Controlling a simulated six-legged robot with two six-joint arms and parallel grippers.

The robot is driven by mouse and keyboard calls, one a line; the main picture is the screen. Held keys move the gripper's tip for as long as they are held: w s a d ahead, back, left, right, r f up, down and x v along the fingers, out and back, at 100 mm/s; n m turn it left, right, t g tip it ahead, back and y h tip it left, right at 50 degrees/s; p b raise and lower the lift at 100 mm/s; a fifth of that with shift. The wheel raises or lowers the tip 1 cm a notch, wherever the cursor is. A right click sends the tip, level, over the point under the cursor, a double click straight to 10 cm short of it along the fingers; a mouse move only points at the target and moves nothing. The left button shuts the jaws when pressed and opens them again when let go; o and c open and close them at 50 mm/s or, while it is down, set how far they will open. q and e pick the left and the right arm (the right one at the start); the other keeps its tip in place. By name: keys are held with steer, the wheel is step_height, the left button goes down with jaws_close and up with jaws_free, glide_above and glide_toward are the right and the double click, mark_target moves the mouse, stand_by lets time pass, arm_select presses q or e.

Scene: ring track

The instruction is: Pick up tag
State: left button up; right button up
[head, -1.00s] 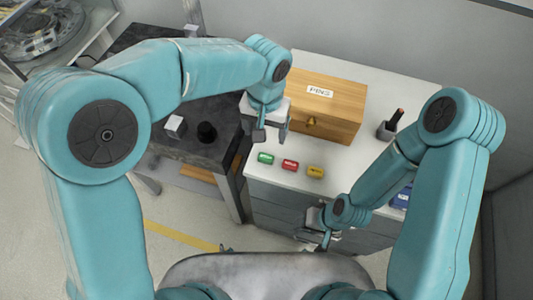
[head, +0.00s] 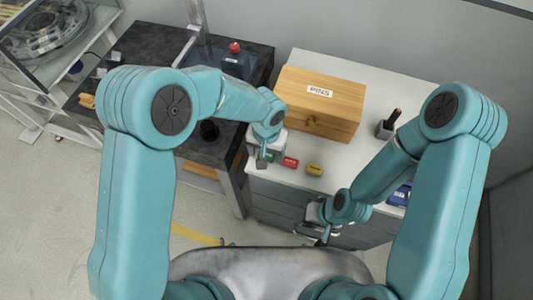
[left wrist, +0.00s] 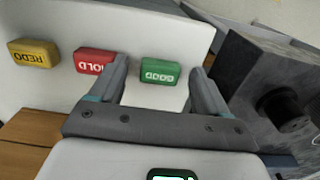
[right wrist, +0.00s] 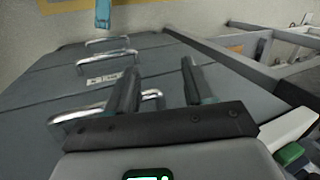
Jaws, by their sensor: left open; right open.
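Three coloured tags lie in a row near the front edge of the white cabinet top. The green tag (left wrist: 160,72) reads GOOD, the red tag (left wrist: 93,61) reads HOLD and the yellow tag (left wrist: 34,53) reads REDO. In the head view the red tag (head: 290,162) and yellow tag (head: 314,169) are clear, while the green tag (head: 269,156) is partly hidden by my left gripper (head: 266,160). My left gripper is open, and in the left wrist view the green tag shows between its fingers. My right gripper (right wrist: 160,85) is open and empty, in front of the cabinet drawers.
A wooden box marked PINS (head: 322,98) stands behind the tags. A dark holder (head: 388,126) stands to its right. A dark bench (head: 150,50) is at the left. Drawer handles (right wrist: 107,61) stick out near my right gripper.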

arm_select(q)
steer(key=shift+w, duration=0.1)
steer(key=c, duration=1.1)
steer(key=shift+r, duration=0.1)
